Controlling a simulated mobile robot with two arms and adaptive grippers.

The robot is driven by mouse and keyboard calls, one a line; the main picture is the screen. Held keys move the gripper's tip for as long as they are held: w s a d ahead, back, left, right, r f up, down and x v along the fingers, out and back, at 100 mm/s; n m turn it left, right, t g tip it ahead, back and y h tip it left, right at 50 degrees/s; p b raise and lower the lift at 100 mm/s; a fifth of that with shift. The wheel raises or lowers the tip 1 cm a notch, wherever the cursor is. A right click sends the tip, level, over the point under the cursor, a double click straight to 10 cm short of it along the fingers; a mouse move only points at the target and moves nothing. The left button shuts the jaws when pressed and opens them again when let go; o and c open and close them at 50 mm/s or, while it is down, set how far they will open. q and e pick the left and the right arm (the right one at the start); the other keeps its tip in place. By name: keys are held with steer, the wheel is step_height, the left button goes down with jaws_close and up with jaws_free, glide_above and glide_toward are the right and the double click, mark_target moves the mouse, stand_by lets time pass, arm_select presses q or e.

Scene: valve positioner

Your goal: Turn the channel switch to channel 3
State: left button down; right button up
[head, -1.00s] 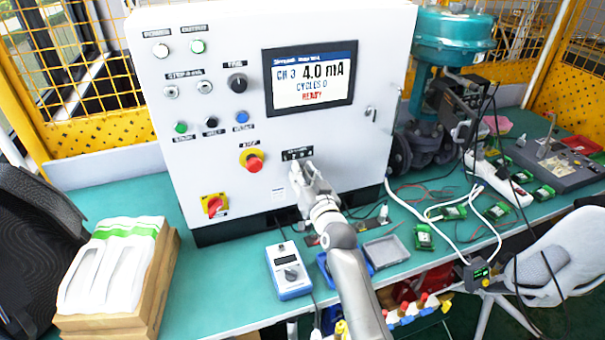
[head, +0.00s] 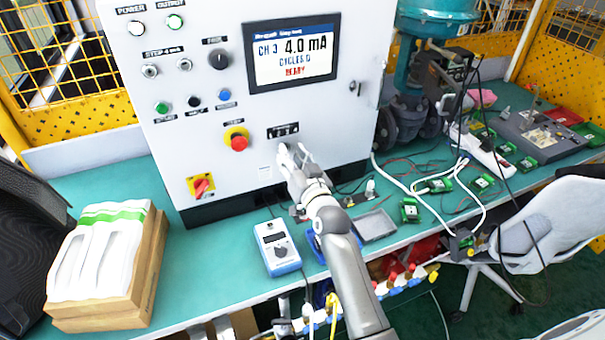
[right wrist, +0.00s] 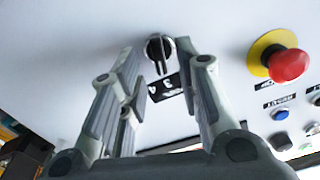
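The channel switch is a round black knob (right wrist: 158,47) with a pale pointer line on the panel, seen in the right wrist view. Its label (right wrist: 166,86) appears upside down, with a 3 and a 4 readable; the pointer line runs toward these digits, near the 3. My right gripper (right wrist: 165,62) is open, its fingers apart on either side of the knob in that view, with nothing held. In the head view the right gripper (head: 293,150) is just below the black label strip (head: 283,130) and hides the knob. The display (head: 291,52) reads CH 3, 4.0 mA. My left gripper is out of view.
The red emergency stop (head: 239,142) on its yellow ring is left of the switch. A red-and-yellow rotary switch (head: 202,186) sits lower left. A blue-white handheld meter (head: 277,248) and a grey tray (head: 375,226) lie on the green bench before the cabinet.

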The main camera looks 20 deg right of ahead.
steer(key=s, duration=0.9)
steer(key=shift+s+d, duration=0.15)
steer(key=shift+s, duration=0.15)
